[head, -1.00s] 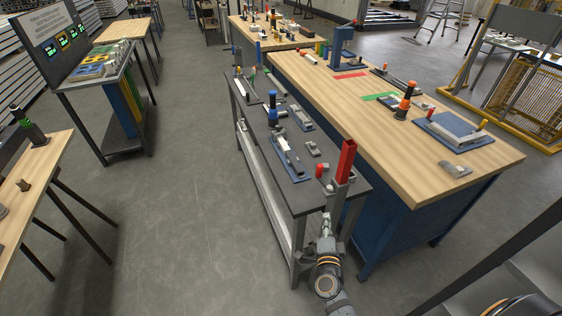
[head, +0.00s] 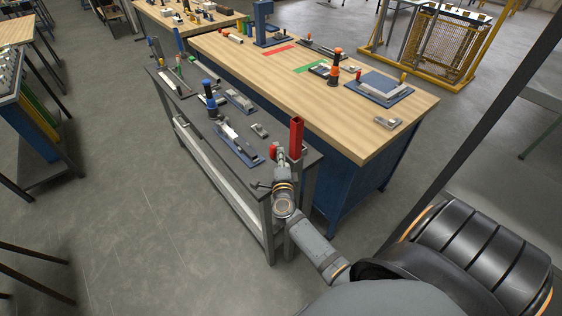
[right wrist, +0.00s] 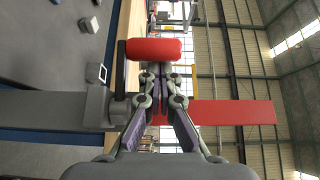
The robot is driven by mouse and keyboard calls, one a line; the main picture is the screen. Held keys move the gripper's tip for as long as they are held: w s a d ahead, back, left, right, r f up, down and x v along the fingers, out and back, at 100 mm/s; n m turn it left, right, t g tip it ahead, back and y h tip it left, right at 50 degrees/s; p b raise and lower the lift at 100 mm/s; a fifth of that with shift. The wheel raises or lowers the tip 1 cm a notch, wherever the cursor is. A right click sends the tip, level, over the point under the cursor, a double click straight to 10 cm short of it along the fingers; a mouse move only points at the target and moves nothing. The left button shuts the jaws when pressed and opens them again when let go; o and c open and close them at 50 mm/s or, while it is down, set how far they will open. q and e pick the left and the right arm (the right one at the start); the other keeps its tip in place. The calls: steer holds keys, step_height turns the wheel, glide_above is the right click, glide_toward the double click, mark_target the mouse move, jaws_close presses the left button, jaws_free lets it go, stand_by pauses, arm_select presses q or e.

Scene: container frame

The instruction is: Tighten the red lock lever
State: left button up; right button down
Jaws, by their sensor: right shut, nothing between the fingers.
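A red-gripped lever (head: 274,149) stands at the near right corner of the dark grey bench. In the right wrist view its red cylindrical grip (right wrist: 155,48) sits on a short grey arm joined to a grey block. Beside it is an upright red rectangular bar (head: 296,137) on a grey post; the bar also shows in the right wrist view (right wrist: 235,112). My right gripper (head: 280,153) is shut and empty, close to the red grip and in front of the bar. I cannot tell if it touches either. My left gripper is out of view.
The dark bench (head: 232,165) carries a blue-handled clamp (head: 209,98) and small metal fixtures. A wooden-topped workbench (head: 375,145) stands close behind to the right.

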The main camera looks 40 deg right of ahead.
steer(key=shift+w+d+f, duration=0.15)
steer(key=shift+w, duration=0.2)
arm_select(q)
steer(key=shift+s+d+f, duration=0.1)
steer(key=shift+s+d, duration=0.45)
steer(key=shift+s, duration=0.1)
arm_select(e)
steer(key=shift+s, duration=0.1)
